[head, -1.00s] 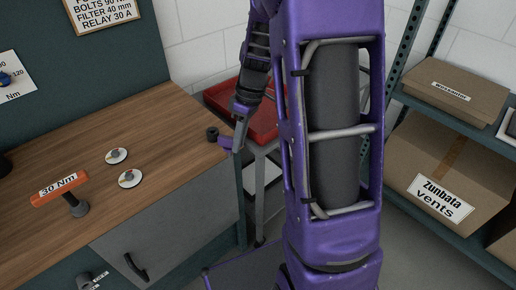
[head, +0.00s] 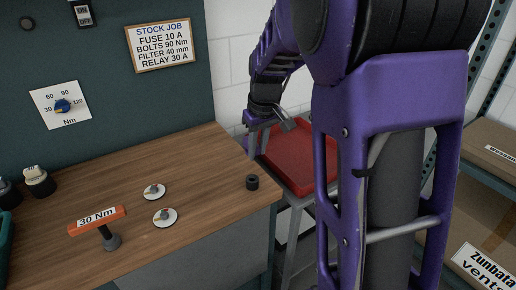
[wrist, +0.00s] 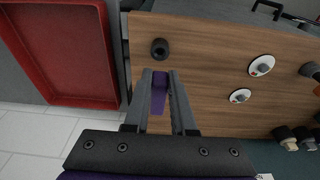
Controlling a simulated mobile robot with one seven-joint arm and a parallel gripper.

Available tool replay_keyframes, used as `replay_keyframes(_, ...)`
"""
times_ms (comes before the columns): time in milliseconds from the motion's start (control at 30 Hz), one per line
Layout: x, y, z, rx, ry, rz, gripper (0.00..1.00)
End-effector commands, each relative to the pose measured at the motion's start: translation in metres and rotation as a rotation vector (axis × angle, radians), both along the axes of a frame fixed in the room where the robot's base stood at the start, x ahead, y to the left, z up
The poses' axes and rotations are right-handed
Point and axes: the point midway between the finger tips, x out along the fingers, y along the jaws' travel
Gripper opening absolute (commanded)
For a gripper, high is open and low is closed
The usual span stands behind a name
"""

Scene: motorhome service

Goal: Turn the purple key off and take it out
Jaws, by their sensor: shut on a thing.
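My gripper (wrist: 160,92) is shut on the purple key (wrist: 158,95), seen between the two grey fingers in the wrist view. In the head view, my gripper (head: 284,122) is in the air near the bench's right end and the red tray; the key cannot be made out there. Two white round discs with grey centre pieces lie on the wooden bench, a rear one (head: 154,191) and a front one (head: 165,217). Both also show right of my gripper in the wrist view. A short black hollow cylinder (head: 252,182) stands at the bench's right edge.
The red tray (head: 318,188) on a grey stand looks empty. An orange-handled tool (head: 97,219) marked 30 Nm is on the bench (head: 200,160). A dial (head: 62,105) and a stock job sign (head: 160,44) are on the wall. Shelves with boxes stand at right.

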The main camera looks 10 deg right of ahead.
Motion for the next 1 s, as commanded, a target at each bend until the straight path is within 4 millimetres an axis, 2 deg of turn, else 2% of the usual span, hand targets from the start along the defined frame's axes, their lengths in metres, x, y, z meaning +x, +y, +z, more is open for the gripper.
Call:
replay_keyframes(100,-0.001,-0.001,0.003,0.001,-0.004,-0.001,0.00)
replay_keyframes(267,-0.001,0.000,-0.009,0.002,-0.003,0.000,0.00)
replay_keyframes(700,-0.001,0.000,-0.050,0.002,-0.002,0.000,0.00)
replay_keyframes(1000,-0.001,0.000,-0.057,0.002,-0.003,0.000,0.00)
